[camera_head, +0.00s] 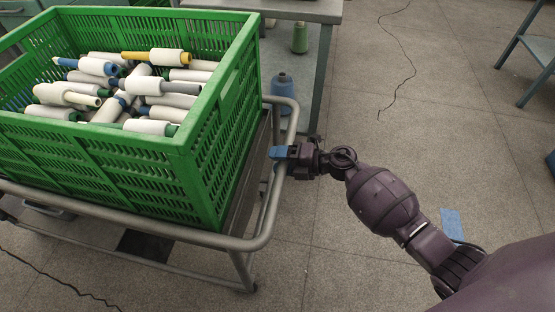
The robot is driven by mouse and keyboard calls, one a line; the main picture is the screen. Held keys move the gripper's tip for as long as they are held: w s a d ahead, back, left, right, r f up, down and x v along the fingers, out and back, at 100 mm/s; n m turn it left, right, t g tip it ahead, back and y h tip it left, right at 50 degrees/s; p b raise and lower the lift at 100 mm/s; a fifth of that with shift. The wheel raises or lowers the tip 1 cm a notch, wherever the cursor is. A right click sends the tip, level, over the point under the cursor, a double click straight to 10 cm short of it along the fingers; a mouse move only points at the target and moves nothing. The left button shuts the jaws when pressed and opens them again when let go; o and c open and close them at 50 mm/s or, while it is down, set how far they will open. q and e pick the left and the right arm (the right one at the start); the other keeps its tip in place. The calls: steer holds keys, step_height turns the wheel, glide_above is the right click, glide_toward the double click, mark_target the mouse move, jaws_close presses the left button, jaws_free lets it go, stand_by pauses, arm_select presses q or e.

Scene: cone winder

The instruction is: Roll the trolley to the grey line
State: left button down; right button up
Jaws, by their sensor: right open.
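The trolley (265,228) is a grey tubular metal frame on the left side of the head view, carrying a large green crate. Its rounded right-hand rail is nearest to me. My right gripper (281,157) is at this rail, with its blue-padded fingers reaching over and beside the tube. It is open, and I cannot tell whether the fingers touch the rail. My left gripper is not in view. I cannot make out a grey line on the floor apart from thin tile joints and dark cracks.
The green crate (105,175) holds several yarn cones and tubes (165,88). A table (290,8) stands behind the trolley, with green (300,38) and blue (282,84) cones near its legs. A blue patch (451,223) lies on the floor at right. The floor at centre right is mostly clear.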

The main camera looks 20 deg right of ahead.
steer(key=shift+w+a, duration=0.1)
steer(key=shift+a, duration=0.05)
jaws_close()
stand_by(0.4)
